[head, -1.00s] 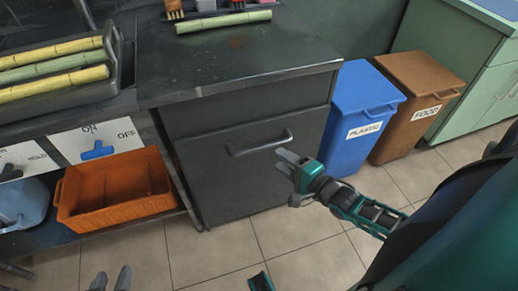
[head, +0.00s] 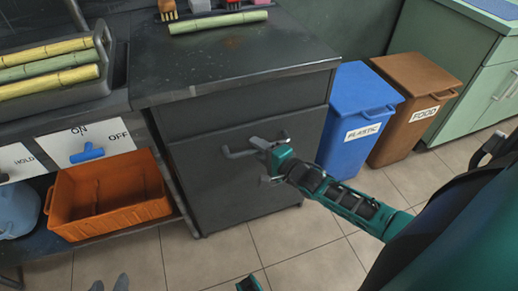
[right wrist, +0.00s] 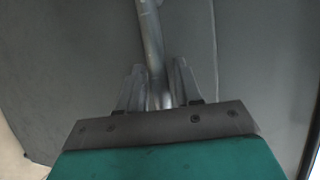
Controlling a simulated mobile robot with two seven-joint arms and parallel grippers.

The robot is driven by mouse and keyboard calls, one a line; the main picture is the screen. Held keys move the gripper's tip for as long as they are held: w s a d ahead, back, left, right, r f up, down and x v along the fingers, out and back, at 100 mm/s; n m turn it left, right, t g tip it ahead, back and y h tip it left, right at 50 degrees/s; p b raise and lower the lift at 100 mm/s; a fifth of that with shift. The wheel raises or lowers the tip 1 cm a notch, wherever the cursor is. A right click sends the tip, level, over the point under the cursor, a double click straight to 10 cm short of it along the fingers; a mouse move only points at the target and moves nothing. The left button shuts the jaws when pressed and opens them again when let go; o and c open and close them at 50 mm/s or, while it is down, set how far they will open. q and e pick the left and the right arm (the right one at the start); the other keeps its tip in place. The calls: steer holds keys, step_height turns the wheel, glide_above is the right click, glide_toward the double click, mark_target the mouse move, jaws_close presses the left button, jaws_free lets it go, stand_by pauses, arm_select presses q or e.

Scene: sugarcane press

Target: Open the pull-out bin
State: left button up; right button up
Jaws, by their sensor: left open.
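The pull-out bin is the dark grey cabinet front (head: 240,185) below the black counter; it stands shut, flush with the cabinet. Its grey bar handle (head: 238,154) runs across the upper part of the front. My right gripper (head: 264,162) is at the right part of the handle, its fingers spread. In the right wrist view, the handle bar (right wrist: 152,45) passes between the two fingers (right wrist: 158,85); whether they touch it is unclear. My left gripper (head: 109,283) is open and empty at the bottom left, only its fingertips showing.
A blue plastic bin (head: 345,150) and a brown food bin (head: 405,135) stand right of the cabinet. An orange crate (head: 120,212) sits on the low shelf at left. Sugarcane (head: 218,21) lies on the counter. The tiled floor before the cabinet is clear.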

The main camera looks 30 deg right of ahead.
arm_select(q)
steer(key=shift+s+f, duration=0.1)
steer(key=shift+f, duration=0.1)
arm_select(e)
jaws_close()
steer(key=shift+s, duration=0.15)
